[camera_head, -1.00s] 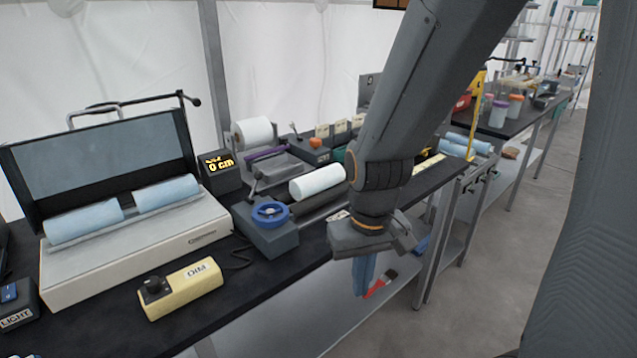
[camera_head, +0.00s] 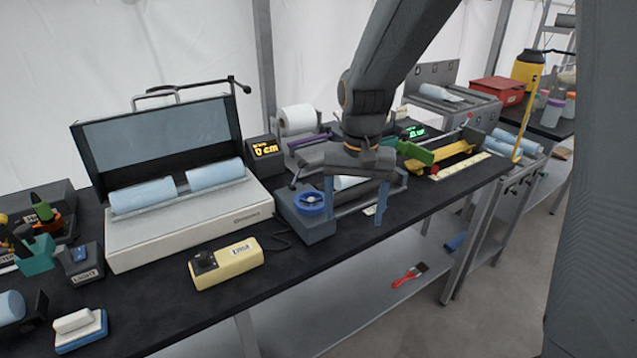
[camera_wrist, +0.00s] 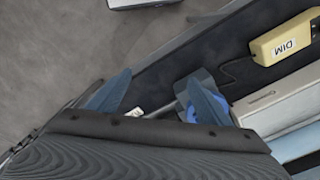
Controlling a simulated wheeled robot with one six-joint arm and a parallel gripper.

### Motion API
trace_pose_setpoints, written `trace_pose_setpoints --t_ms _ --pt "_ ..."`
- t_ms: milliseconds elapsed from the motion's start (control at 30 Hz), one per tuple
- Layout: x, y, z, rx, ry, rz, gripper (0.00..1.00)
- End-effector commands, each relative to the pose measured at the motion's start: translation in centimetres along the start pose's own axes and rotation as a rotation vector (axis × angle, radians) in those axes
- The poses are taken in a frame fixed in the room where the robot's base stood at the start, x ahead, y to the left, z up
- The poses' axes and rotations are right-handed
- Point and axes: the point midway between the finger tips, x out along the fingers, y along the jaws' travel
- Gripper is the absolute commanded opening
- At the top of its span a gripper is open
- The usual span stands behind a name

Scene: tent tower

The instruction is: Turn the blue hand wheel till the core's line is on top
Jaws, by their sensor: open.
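The blue hand wheel (camera_head: 313,203) sits on top of a grey box (camera_head: 303,226) on the black bench. In the wrist view the wheel (camera_wrist: 219,110) is partly hidden behind one finger. The pale core (camera_head: 345,183) lies just right of the wheel, mostly hidden behind my gripper; I cannot see its line. My gripper (camera_head: 356,208) is open and empty, with its fingers pointing down over the bench to the right of the wheel. One finger is close to the grey box; I cannot tell whether they touch.
The cream DIM box (camera_head: 228,264) and the white lightbox case (camera_head: 190,228) with blue rolls stand left of the wheel. A "0 cm" display (camera_head: 265,150) and a white roll (camera_head: 297,119) stand behind. A red brush (camera_head: 410,275) lies on the lower shelf.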

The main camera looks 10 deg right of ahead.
Motion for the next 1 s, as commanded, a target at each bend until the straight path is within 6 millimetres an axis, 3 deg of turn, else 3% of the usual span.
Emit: trace_pose_setpoints --t_ms 33,200,333,533,1000 --pt "-1.6 -1.9 -1.4 0.034 -0.003 0.001 0.81" --pt "-4.3 -7.2 -4.8 0.172 -0.018 0.008 0.83" --pt "-5.4 -9.7 -6.1 0.238 -0.027 0.015 0.83" --pt "-4.8 -10.4 -6.4 0.264 -0.033 0.02 0.83" --pt "1.5 -10.3 -6.2 0.262 -0.032 0.019 0.83"
